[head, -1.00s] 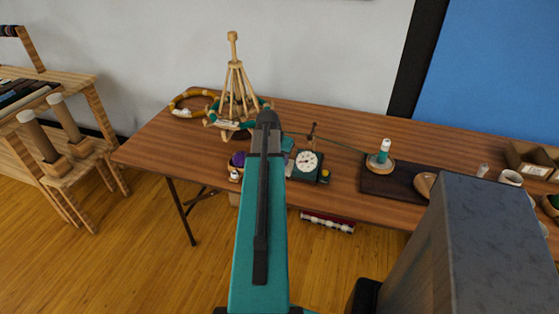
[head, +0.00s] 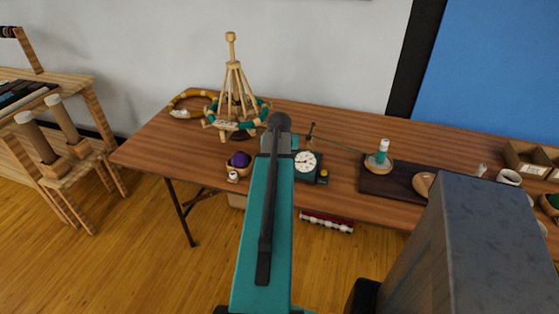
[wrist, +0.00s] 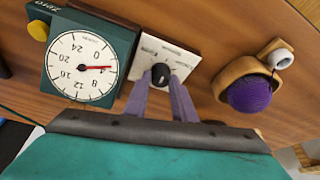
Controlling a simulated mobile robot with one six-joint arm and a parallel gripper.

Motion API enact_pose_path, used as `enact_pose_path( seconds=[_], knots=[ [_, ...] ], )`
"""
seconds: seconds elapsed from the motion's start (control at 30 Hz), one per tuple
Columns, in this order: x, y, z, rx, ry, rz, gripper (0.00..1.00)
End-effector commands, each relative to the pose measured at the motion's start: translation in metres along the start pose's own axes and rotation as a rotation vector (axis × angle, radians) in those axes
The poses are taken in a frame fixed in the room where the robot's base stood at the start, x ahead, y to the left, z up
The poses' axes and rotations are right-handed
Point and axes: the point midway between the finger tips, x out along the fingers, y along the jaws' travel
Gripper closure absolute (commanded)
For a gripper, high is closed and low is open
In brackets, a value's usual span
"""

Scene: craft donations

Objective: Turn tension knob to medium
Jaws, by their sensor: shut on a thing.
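The tension knob (wrist: 160,73) is a small black knob with a light pointer mark, on a pale plate (wrist: 172,52) with printing too small to read. In the wrist view my gripper (wrist: 161,84) has its two purple fingers shut on the knob's sides. Beside the plate is a dark green dial box (wrist: 112,36) with a round white dial (wrist: 82,66); its red needle points near 4. In the head view the dial (head: 306,162) shows just right of my arm, which hides the knob and the gripper.
A purple ball (wrist: 250,94) sits in a wooden holder beside a small white spool (wrist: 281,59). A wooden yarn swift (head: 235,95) stands behind my arm. A thread runs from the dial area to a spool (head: 383,152) on the right. The table's front edge is close.

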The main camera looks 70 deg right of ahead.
Motion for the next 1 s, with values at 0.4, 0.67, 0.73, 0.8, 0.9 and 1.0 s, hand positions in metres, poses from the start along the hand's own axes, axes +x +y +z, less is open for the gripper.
enact_pose_path(
  seconds=[0.4, 0.67, 0.73, 0.8, 0.9, 1.0],
  knots=[
    [0.0, 0.002, -0.002, 0.001, 0.005, 0.003, 0.58],
    [0.0, 0.0, -0.001, 0.001, 0.003, 0.001, 0.58],
    [-0.001, 0.0, -0.001, 0.001, 0.002, 0.001, 0.58],
    [-0.003, 0.0, -0.001, 0.001, 0.002, 0.001, 0.58],
    [-0.007, 0.0, -0.001, 0.001, 0.003, 0.0, 0.58],
    [-0.014, 0.0, -0.001, 0.001, 0.004, 0.001, 0.58]
  ],
)
